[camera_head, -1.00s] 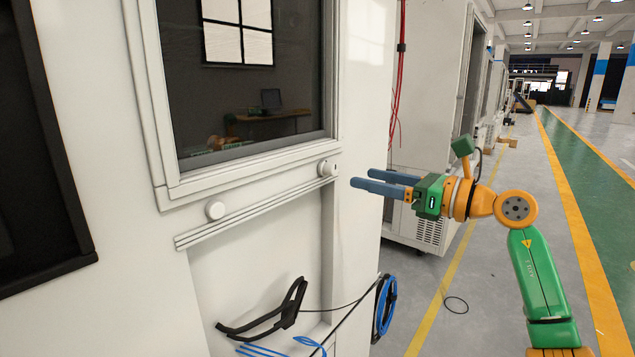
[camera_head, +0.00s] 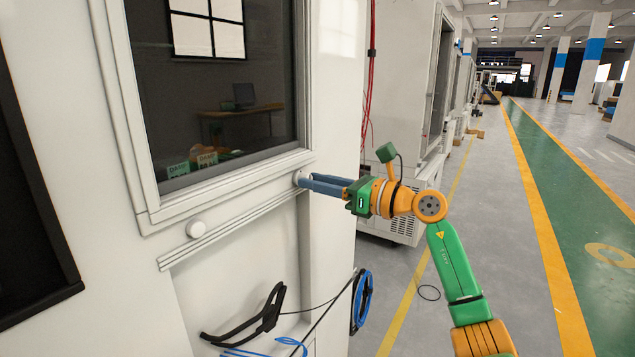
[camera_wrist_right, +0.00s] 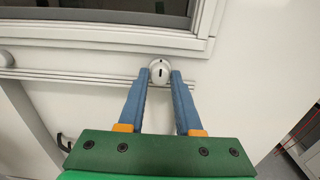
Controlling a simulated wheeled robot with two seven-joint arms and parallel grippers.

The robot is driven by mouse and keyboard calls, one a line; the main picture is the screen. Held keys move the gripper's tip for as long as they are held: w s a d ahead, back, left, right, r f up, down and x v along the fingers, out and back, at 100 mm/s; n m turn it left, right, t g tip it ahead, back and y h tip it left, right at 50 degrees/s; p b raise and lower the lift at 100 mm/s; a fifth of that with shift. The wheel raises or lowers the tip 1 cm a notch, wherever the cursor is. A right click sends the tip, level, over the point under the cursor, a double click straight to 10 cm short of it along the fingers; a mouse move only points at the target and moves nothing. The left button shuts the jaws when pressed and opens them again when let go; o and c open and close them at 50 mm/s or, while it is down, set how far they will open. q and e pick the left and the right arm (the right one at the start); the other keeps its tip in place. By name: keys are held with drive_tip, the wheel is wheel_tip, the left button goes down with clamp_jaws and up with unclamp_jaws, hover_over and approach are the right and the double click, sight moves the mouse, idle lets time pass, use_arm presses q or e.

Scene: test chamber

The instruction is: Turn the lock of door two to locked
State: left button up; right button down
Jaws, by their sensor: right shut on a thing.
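A round white lock knob (camera_head: 299,178) sits under the right end of the window frame on the white cabinet. In the right wrist view the lock (camera_wrist_right: 160,72) shows a dark slot standing about upright and a small dark mark above it. My right gripper (camera_head: 308,181) is shut on this lock, with one blue finger on each side of it. A second white knob (camera_head: 196,229) sits further left under the same window; it also shows at the left edge of the right wrist view (camera_wrist_right: 5,58). No door number is readable. My left gripper is not in view.
The dark window (camera_head: 215,90) is above the lock, and a ribbed ledge (camera_head: 230,228) runs just below it. A black handle (camera_head: 255,318) and blue cable coil (camera_head: 362,300) are lower down. Open floor lies to the right.

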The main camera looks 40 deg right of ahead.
drive_tip(key=m+p, duration=0.4)
drive_tip(key=m, duration=0.3)
drive_tip(key=m+p, duration=0.4)
drive_tip(key=m, duration=0.2)
drive_tip(key=shift+r+m, duration=0.2)
drive_tip(key=shift+m, duration=0.2)
drive_tip(key=shift+f+m+p, duration=0.1)
drive_tip(key=shift+m+p, duration=1.95)
drive_tip(key=shift+m, duration=0.05)
drive_tip(key=c, duration=0.6)
unclamp_jaws()
drive_tip(key=shift+f, duration=0.1)
